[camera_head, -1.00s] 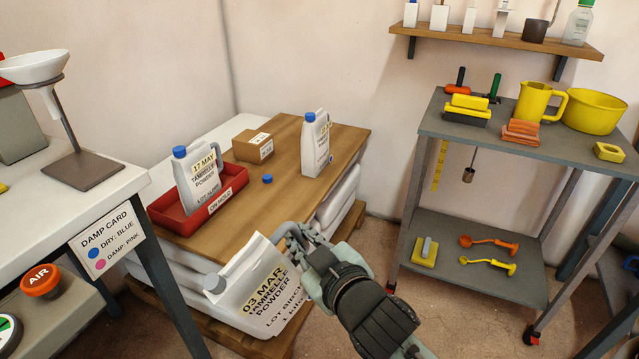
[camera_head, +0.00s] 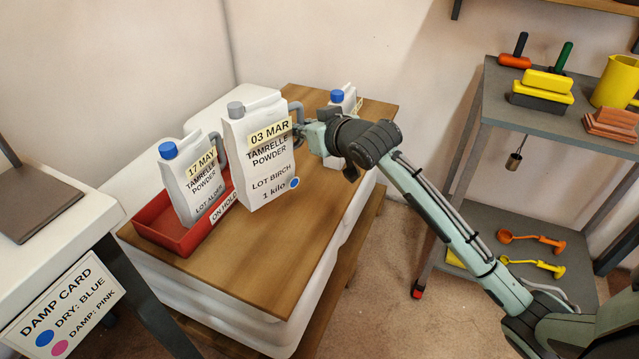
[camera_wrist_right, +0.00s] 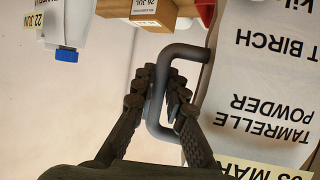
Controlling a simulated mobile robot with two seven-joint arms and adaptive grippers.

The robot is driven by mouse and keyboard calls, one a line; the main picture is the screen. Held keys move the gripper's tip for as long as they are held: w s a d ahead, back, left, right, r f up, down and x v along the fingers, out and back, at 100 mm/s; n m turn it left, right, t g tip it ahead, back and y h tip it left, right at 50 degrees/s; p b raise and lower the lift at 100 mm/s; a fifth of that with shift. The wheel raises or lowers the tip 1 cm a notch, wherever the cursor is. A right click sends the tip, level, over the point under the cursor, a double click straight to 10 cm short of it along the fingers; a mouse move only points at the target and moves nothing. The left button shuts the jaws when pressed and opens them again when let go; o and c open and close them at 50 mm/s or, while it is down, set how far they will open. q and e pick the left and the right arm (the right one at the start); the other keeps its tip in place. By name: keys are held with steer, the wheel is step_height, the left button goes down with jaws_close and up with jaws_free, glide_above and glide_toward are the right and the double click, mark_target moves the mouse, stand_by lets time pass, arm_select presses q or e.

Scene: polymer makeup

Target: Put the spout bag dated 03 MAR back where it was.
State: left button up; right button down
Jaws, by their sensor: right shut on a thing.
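The 03 MAR spout bag (camera_head: 262,165) is white with a grey cap, a grey handle and a blue dot low on its face. It is upright above or on the wooden top (camera_head: 270,270), just right of the red tray; I cannot tell whether its base touches. My right gripper (camera_head: 305,135) is shut on its handle (camera_wrist_right: 160,90), which shows between the fingers in the right wrist view (camera_wrist_right: 165,100). The 17 MAY bag (camera_head: 195,185), blue-capped, stands in the red ON HOLD tray (camera_head: 180,245). My left gripper is out of view.
Another blue-capped bag (camera_head: 345,98) stands behind my right gripper; its 22 JUN tag shows in the wrist view (camera_wrist_right: 34,20). A cardboard box (camera_wrist_right: 155,14) is nearby. The wooden top's front is clear. A damp card (camera_head: 62,310) hangs left; a grey cart (camera_head: 540,115) stands right.

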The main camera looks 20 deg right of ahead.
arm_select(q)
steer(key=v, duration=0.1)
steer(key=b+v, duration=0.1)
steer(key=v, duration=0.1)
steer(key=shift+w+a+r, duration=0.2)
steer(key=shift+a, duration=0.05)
arm_select(e)
steer(key=w+d+f, duration=0.2)
steer(key=d+f, duration=0.8)
steer(key=shift+w+f, duration=0.15)
steer(key=shift+w, duration=0.2)
steer(key=shift+f, duration=0.1)
steer(key=c, duration=1.6)
jaws_free()
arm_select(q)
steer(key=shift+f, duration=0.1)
arm_select(e)
steer(key=shift+o, duration=0.2)
